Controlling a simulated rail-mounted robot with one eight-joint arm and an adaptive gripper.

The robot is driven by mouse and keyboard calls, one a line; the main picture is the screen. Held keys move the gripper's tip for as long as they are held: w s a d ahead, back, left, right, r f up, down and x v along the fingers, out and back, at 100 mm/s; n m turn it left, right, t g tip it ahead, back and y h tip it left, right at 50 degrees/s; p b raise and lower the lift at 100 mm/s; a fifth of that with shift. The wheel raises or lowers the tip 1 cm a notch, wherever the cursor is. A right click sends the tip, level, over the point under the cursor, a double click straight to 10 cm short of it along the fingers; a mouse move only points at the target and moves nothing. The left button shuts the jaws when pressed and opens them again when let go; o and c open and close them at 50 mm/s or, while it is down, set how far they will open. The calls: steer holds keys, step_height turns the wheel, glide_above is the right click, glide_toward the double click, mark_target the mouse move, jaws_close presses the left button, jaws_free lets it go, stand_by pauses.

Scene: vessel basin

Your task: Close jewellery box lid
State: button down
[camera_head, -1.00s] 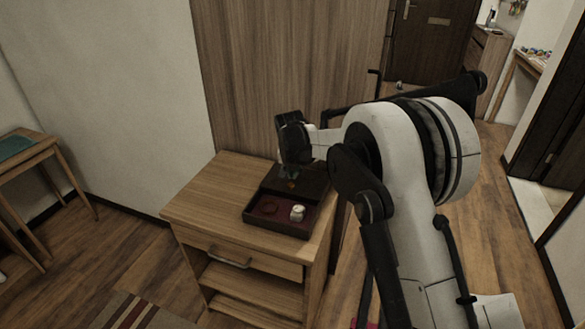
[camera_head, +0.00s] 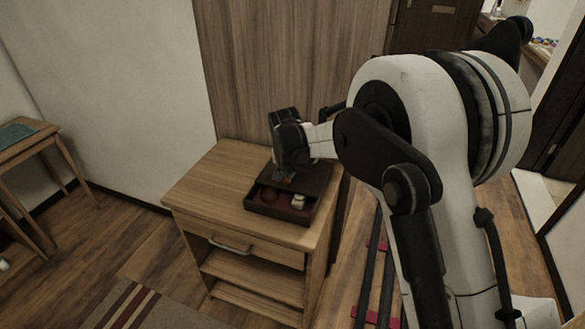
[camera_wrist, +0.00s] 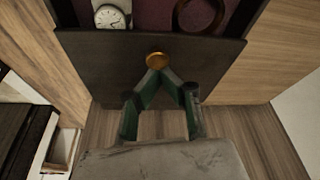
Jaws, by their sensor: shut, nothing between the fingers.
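The dark jewellery box (camera_head: 280,212) stands on the wooden cabinet. Its lid (camera_head: 314,177) is partly open, tilted over the rear of the box. In the wrist view the lid (camera_wrist: 100,68) is a dark panel with a round gold knob (camera_wrist: 157,59). Beyond its edge, a watch (camera_wrist: 111,17) and a ring-shaped bracelet (camera_wrist: 200,13) lie on the maroon lining. My gripper (camera_wrist: 160,73) is shut and empty, its fingertips at the lid close to the knob; contact is unclear. In the head view my gripper (camera_head: 286,176) is over the lid and hides part of it.
The cabinet top (camera_head: 210,185) is clear left of the box. A wood panel wall (camera_head: 270,70) rises behind the cabinet. A small table (camera_head: 30,145) stands far left, and a striped rug (camera_head: 125,305) lies on the floor in front.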

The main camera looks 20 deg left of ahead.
steer(key=s, duration=0.2)
steer(key=s+b, duration=0.1)
steer(key=s, duration=0.5)
steer(key=shift+s+d, duration=0.1)
steer(key=shift+d, duration=0.3)
steer(key=shift+s+f, duration=0.1)
steer(key=shift+s, duration=0.15)
